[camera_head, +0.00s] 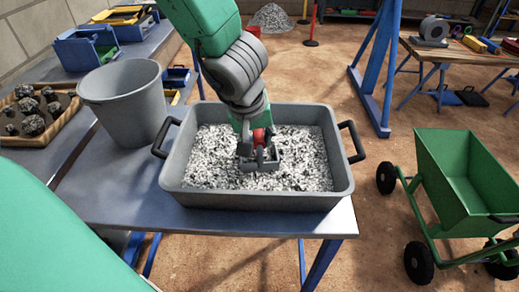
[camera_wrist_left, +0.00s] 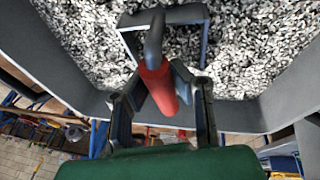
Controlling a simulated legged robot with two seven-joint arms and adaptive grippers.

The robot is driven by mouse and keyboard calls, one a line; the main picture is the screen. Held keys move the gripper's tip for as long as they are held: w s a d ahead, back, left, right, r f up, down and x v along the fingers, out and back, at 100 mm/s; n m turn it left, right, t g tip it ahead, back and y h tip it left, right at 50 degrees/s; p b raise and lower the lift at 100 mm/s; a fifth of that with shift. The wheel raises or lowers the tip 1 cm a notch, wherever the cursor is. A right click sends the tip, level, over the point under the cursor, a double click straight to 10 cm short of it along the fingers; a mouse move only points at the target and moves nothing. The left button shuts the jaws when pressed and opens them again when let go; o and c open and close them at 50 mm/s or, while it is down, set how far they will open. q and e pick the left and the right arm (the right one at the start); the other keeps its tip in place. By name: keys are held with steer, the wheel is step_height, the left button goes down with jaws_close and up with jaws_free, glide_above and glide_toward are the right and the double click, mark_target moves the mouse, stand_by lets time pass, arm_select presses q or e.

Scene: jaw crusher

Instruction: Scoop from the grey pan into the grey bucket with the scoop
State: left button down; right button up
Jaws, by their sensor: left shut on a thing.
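The grey pan (camera_head: 255,201) stands on the table and holds grey and white gravel (camera_head: 305,160). My left gripper (camera_head: 258,146) is over the middle of the pan, pointing down. It is shut on the red handle (camera_wrist_left: 157,86) of the scoop (camera_head: 262,166). The scoop's grey frame-like head (camera_wrist_left: 180,15) is down at the gravel; how deep it sits and how much it carries I cannot tell. The grey bucket (camera_head: 124,108) stands upright on the table, left of the pan and apart from it; its contents are hidden. My right gripper is not in view.
The pan has black side handles (camera_head: 352,141). A wooden tray of dark rocks (camera_head: 34,120) lies left of the bucket. Blue bins (camera_head: 87,48) stand behind it. A green cart (camera_head: 465,180) stands on the floor to the right. A blue post (camera_head: 383,70) rises behind the pan.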

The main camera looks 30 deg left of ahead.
arm_select(q)
steer(key=shift+s+d+r+t+y+b, duration=0.15)
steer(key=shift+t+y+b, duration=0.35)
steer(key=shift+b, duration=1.05)
steer(key=shift+s+d+f+t+y+b, duration=0.1)
steer(key=shift+t+y+b, duration=0.35)
steer(key=shift+b, duration=1.05)
steer(key=shift+r+t, duration=0.25)
steer(key=shift+r, duration=0.05)
steer(key=r+p, duration=0.3)
steer(key=p, duration=0.1)
steer(key=s+r+p, duration=0.1)
steer(key=r+p, duration=0.2)
steer(key=p, duration=0.1)
steer(key=d+r+p, duration=0.1)
steer(key=r+p, duration=0.2)
steer(key=p, duration=0.1)
steer(key=shift+s+r, duration=0.2)
steer(key=shift+r, duration=0.1)
steer(key=shift+w+h, duration=0.1)
steer(key=shift+h, duration=0.15)
